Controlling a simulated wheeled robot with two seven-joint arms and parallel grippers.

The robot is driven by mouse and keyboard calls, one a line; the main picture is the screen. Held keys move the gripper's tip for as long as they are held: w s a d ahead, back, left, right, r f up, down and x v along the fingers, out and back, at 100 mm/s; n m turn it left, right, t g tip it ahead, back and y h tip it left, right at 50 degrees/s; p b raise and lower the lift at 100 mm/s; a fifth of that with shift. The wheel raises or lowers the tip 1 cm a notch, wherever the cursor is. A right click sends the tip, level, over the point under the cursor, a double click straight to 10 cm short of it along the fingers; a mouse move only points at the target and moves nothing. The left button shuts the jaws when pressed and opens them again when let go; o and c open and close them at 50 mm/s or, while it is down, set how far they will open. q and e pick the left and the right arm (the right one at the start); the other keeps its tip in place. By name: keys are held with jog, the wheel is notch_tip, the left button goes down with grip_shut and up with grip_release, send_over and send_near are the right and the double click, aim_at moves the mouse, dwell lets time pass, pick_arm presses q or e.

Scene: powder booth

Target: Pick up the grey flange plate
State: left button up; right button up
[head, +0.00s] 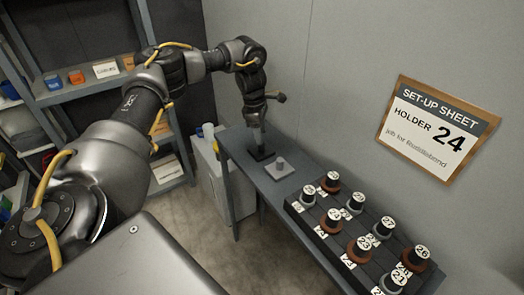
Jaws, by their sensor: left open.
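My right gripper is not in view.
A dark rack (327,245) with several numbered grey and brown holders fills the bench to the right of the plate. A set-up sheet (437,130) reading "HOLDER 24" hangs on the wall. Shelves (92,88) stand left. A pale bin (210,165) stands beside the bench.

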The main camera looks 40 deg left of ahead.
aim_at(262, 147)
pick_arm(q)
jog(key=shift+s, duration=0.1)
jog(key=f, duration=0.1)
jog(key=f+p, duration=0.1)
jog(key=f, duration=0.1)
jog(key=f+p, duration=0.1)
jog(key=shift+w+f, duration=0.3)
jog(key=shift+w, duration=0.05)
jog(key=shift+f, duration=0.25)
grip_shut()
